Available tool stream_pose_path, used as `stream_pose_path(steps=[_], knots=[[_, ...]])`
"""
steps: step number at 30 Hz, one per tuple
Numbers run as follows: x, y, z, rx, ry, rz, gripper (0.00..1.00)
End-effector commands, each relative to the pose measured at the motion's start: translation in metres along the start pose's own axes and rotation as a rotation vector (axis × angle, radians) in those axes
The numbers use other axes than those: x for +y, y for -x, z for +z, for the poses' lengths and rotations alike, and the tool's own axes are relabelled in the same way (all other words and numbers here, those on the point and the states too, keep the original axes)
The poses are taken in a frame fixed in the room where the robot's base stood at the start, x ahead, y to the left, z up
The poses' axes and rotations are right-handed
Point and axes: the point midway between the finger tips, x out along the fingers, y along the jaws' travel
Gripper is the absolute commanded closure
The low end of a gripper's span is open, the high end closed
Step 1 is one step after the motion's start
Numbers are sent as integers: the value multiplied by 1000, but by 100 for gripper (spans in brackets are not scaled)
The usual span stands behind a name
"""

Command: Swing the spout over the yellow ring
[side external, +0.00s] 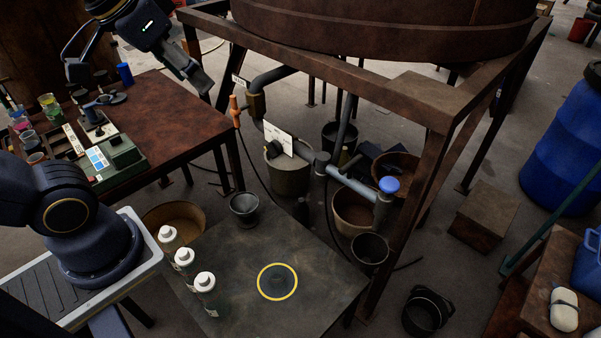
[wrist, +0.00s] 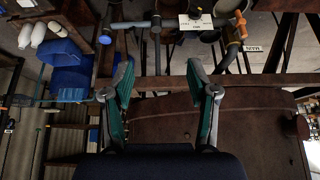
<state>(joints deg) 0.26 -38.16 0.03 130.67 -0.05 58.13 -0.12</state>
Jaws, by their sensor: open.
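The spout (side external: 352,183) is a grey pipe that runs out below the big vat and ends in a downturned outlet with a blue cap (side external: 388,185). The yellow ring (side external: 277,281) lies flat on the dark low table, to the left of and nearer than the spout end; the spout is not over it. In the wrist view the spout pipe (wrist: 130,25) and blue cap (wrist: 105,39) show at the top. My gripper (side external: 202,82) is up at the upper left, well apart from the spout. Its fingers (wrist: 161,62) are spread and empty.
White-capped bottles (side external: 184,257) and a grey cup (side external: 244,204) stand at the low table's left and back edges. The vat's rusty frame (side external: 420,190) has a leg right of the spout. An orange-handled valve (side external: 235,110) and a white label (side external: 278,135) sit along the pipework.

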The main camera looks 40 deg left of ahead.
Motion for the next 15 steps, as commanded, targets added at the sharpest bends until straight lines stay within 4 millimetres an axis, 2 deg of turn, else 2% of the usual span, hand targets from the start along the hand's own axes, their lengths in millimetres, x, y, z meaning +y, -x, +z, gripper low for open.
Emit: stream_pose_path(steps=[1,4,8,11,14,15], knots=[[2,5,-26,-12,-6,5,50],[8,6,-76,-52,-22,14,55],[21,-16,-137,-120,-49,27,55],[35,-49,-177,-179,-72,36,55],[52,-94,-206,-245,-98,43,55],[59,-115,-214,-273,-109,45,55]])
